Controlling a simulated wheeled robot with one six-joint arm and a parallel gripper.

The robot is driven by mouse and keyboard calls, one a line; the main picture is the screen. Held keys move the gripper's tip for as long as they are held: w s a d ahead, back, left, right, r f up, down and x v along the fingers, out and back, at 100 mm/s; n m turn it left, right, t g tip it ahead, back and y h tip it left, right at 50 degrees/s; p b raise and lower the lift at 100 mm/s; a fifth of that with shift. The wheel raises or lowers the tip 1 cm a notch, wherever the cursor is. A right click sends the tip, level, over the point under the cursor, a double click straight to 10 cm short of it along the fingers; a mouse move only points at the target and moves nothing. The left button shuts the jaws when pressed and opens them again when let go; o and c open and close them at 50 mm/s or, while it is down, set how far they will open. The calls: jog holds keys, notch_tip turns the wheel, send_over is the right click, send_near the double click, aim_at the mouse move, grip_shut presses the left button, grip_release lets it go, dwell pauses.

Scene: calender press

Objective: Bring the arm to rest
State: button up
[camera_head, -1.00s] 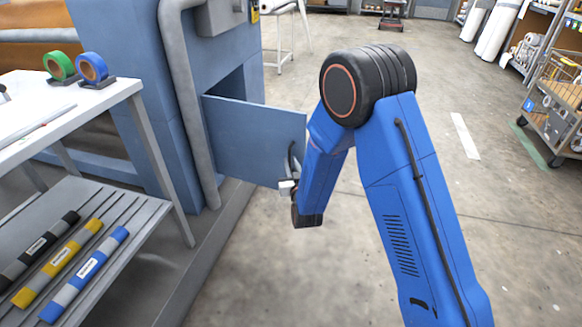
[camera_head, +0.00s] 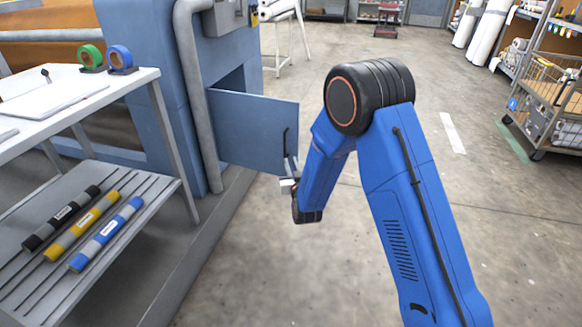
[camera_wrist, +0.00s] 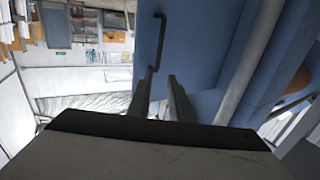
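My gripper (camera_head: 290,176) is at the end of my blue arm, which is bent at its black elbow joint and hangs down on the near side of an open blue panel door (camera_head: 240,128). In the wrist view my gripper (camera_wrist: 160,80) has its two fingers apart with nothing between them. The door's dark bar handle (camera_head: 286,143) is just beyond the fingertips; the handle also shows in the wrist view (camera_wrist: 160,35). I cannot tell the exact gap between them.
The blue press (camera_head: 150,90) with a grey pipe stands left of the door. A white bench (camera_head: 110,90) holds green and blue tape rolls, with black, yellow and blue rolls on its lower shelf (camera_head: 135,195). A wire cart (camera_head: 550,105) stands right. The floor between is clear.

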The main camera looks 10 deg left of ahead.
jog(key=shift+s, duration=0.15)
jog(key=shift+d, duration=0.1)
jog(key=s+d+r+m+g+h, duration=0.1)
jog(key=s+d+r+g, duration=0.2)
jog(key=s+d+r, duration=0.5)
jog(key=s+d+r+g+h, duration=0.1)
jog(key=s+d+r+g, duration=0.3)
jog(key=d+r, duration=0.75)
jog(key=s+d+g+h, duration=0.1)
jog(key=s+d, duration=0.5)
jog(key=s, duration=0.7)
jog(key=s+d+m+g+h, duration=0.1)
jog(key=s+d, duration=0.5)
jog(key=s, duration=0.7)
jog(key=s+d+m+g+h, duration=0.1)
jog(key=s+d+g, duration=0.2)
jog(key=s, duration=1)
jog(key=d, duration=0.3)
jog(key=shift+d+r, duration=0.15)
jog(key=shift+r, duration=0.1)
jog(key=shift+w, duration=0.1)
